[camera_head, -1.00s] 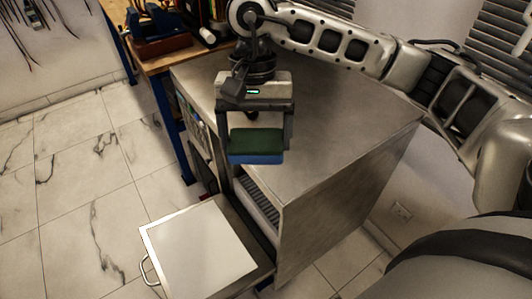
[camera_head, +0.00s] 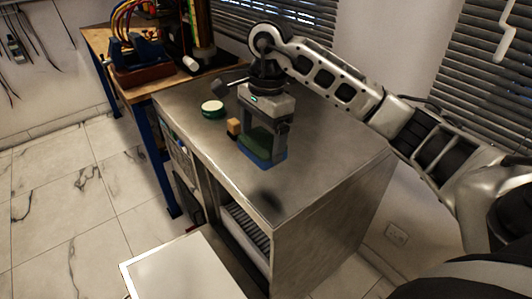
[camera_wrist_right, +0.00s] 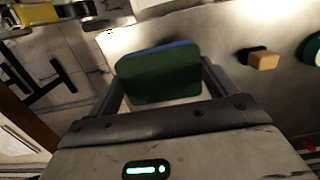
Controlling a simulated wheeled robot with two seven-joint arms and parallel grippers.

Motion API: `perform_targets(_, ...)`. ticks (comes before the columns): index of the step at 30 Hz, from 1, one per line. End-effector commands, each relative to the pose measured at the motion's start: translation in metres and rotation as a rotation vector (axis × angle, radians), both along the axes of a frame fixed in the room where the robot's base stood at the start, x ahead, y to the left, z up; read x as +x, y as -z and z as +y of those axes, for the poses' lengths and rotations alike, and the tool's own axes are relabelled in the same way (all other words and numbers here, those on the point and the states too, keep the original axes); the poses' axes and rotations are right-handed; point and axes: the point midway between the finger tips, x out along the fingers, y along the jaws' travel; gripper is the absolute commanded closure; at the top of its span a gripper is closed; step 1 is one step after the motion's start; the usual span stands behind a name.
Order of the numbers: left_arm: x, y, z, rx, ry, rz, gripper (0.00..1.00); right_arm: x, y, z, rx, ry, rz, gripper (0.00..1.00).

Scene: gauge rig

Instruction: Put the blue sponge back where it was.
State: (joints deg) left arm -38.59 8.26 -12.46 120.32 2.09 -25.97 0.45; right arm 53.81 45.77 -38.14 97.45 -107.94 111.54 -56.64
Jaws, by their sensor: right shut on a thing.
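The blue sponge (camera_head: 266,161) has a green layer on one side. It shows in the head view, and in the right wrist view (camera_wrist_right: 158,76) its green face fills the space between the fingers, with a thin blue edge behind. My right gripper (camera_head: 266,147) is shut on the sponge. It holds it over the metal cabinet top (camera_head: 330,150), seemingly above the surface, as a blurred dark shadow lies in front of it. My left gripper is not in view.
A green and white round object (camera_head: 212,109) and a small tan block (camera_head: 233,126) stand on the cabinet top left of the sponge. A drawer (camera_head: 185,270) is pulled out below. A workbench (camera_head: 98,42) is at the back left. The cabinet's right top is clear.

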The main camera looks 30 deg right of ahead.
Motion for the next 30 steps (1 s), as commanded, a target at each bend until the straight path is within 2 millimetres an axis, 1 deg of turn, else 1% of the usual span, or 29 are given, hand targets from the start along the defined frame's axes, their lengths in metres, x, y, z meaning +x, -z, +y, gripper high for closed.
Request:
perform_targets(1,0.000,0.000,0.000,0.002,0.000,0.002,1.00,0.004,0.012,-0.006,-0.001,0.001,0.008,0.40)
perform_targets(3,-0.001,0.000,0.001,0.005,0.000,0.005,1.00,0.010,0.022,-0.012,0.001,0.001,0.005,0.40)
perform_targets(6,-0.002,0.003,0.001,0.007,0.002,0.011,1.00,0.017,0.032,-0.019,0.001,0.000,0.003,0.40)
perform_targets(11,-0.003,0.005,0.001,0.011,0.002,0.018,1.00,0.021,0.042,-0.024,0.000,-0.001,0.003,0.40)
perform_targets(13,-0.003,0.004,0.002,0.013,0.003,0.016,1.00,0.025,0.050,-0.029,0.001,-0.001,0.005,0.40)
perform_targets(18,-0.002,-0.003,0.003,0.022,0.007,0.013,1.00,0.024,0.073,-0.028,0.001,-0.003,0.004,0.40)
perform_targets(21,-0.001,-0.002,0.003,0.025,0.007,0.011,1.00,0.025,0.078,-0.028,0.000,-0.003,0.001,0.40)
perform_targets(30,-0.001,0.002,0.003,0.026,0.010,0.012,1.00,0.025,0.081,-0.028,-0.001,-0.003,0.001,0.40)
